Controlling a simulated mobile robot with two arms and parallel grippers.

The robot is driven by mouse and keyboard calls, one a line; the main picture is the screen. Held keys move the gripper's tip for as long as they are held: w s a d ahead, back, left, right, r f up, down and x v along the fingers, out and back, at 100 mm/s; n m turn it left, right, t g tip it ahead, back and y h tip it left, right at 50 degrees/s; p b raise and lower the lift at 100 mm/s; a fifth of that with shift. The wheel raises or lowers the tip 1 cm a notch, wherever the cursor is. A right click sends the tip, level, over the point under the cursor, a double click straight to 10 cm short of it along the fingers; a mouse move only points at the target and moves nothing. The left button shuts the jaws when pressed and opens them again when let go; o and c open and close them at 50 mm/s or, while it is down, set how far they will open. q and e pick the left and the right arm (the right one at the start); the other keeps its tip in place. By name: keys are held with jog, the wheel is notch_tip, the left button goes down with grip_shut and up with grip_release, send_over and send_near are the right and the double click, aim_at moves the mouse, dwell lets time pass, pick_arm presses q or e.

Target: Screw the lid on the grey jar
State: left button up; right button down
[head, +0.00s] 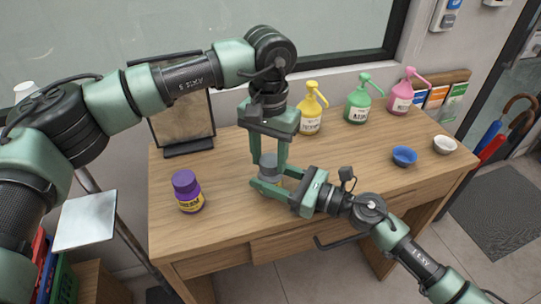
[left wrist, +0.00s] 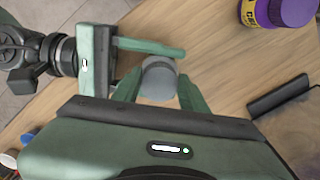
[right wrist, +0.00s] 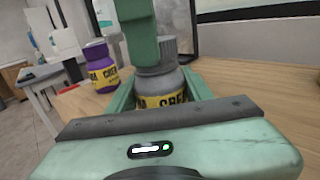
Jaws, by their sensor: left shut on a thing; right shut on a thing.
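The grey jar (right wrist: 160,90) with a yellow label stands upright on the wooden counter in the right wrist view. Its darker grey lid (right wrist: 180,50) sits at the jar's mouth; I cannot tell how tightly. My left gripper (head: 268,160) comes down from above, shut on the lid, with a finger on either side. It hides part of the lid in the right wrist view. My right gripper (head: 268,187) reaches in low from the right, shut around the jar's body. The lid's round top (left wrist: 158,80) shows between the left fingers in the left wrist view.
A purple jar (head: 187,191) with a purple lid stands to the left. Yellow (head: 311,110), green (head: 358,100) and pink (head: 402,92) pump bottles line the back. A dark-framed stand (head: 185,120) is at back left.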

pick_arm(q)
jog(key=m, duration=0.6)
jog(key=shift+w+a, duration=0.1)
jog(key=shift+w, duration=0.05)
jog(key=o, duration=1.3)
jog(key=shift+r, duration=2.3)
jog(key=shift+c, duration=0.5)
